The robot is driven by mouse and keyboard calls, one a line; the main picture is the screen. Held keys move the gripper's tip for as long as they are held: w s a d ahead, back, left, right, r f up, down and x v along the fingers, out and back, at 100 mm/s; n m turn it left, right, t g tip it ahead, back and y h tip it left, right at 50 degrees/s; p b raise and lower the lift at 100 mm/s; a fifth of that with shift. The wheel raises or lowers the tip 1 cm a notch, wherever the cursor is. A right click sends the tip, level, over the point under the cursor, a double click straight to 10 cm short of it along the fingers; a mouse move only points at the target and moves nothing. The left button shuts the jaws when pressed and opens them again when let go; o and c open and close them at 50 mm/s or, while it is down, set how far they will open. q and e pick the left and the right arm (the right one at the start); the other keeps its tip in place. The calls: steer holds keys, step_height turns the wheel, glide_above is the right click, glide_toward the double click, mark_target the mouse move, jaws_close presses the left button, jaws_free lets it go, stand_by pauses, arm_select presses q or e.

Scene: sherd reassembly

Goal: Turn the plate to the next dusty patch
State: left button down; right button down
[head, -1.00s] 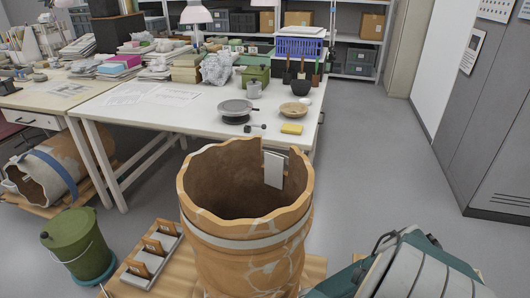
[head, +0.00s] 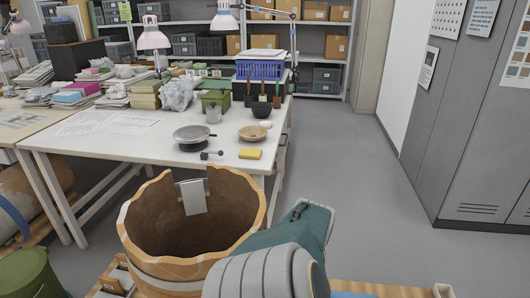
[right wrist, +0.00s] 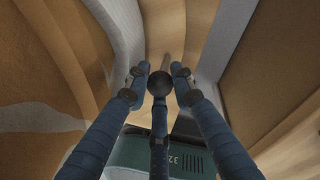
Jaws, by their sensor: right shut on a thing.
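A grey round plate (head: 193,134) lies on a dark round base on the white table in the head view. A shallow tan bowl (head: 254,133) stands to its right; I cannot make out any dusty patch on either. My right arm (head: 272,270) reaches in from the bottom, beside the big jar. My right gripper (right wrist: 160,75) shows in the right wrist view with its blue fingers close together on a thin grey-brown thing (right wrist: 164,64) that I cannot identify. Its tips are hidden in the head view. My left gripper is out of view.
A large mended clay jar (head: 150,264) with a jagged rim stands in front, with a pale grey panel (head: 192,197) at its notch. A yellow sponge (head: 250,153) and a black dumbbell-shaped tool (head: 211,155) lie near the table's front edge. The floor at right is clear.

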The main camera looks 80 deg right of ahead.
steer(key=shift+s+d, duration=0.2)
steer(key=shift+d, duration=0.2)
steer(key=c, duration=1.5)
jaws_free()
steer(key=shift+w, duration=0.1)
steer(key=shift+s+d+r, duration=0.15)
steer(key=shift+s+r, duration=0.05)
steer(key=shift+r, duration=1)
steer(key=shift+s+d+r, duration=0.15)
steer(key=shift+s+r, duration=0.05)
steer(key=shift+r, duration=1.05)
steer(key=shift+s+d+r, duration=0.15)
steer(key=shift+s+r, duration=0.05)
steer(key=shift+r, duration=1)
